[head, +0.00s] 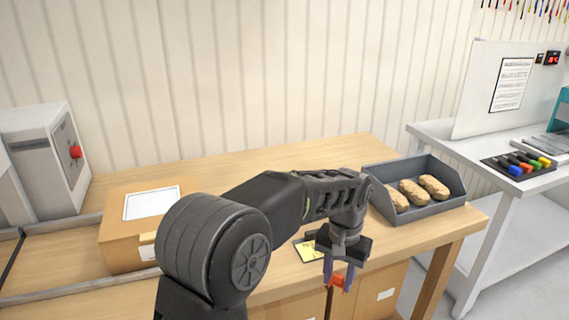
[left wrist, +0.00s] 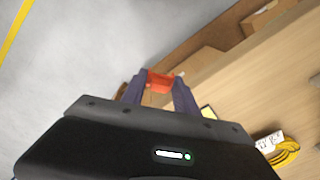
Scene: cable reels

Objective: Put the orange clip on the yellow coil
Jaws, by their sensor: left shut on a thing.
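My left gripper (head: 336,279) is shut on the orange clip (head: 337,281), held between its bluish fingertips, pointing down near the front edge of the table. In the left wrist view the orange clip (left wrist: 160,82) shows between the two fingertips (left wrist: 160,88). The clip is apart from the coil. In the head view I cannot make out the coil. My right gripper is not in view.
The wooden table (head: 270,165) holds a cardboard box (head: 118,238) at left, a yellow note (head: 309,250) near the gripper and a grey bin (head: 440,203) with several tan items at right. Cardboard boxes (head: 385,290) stand below the front edge.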

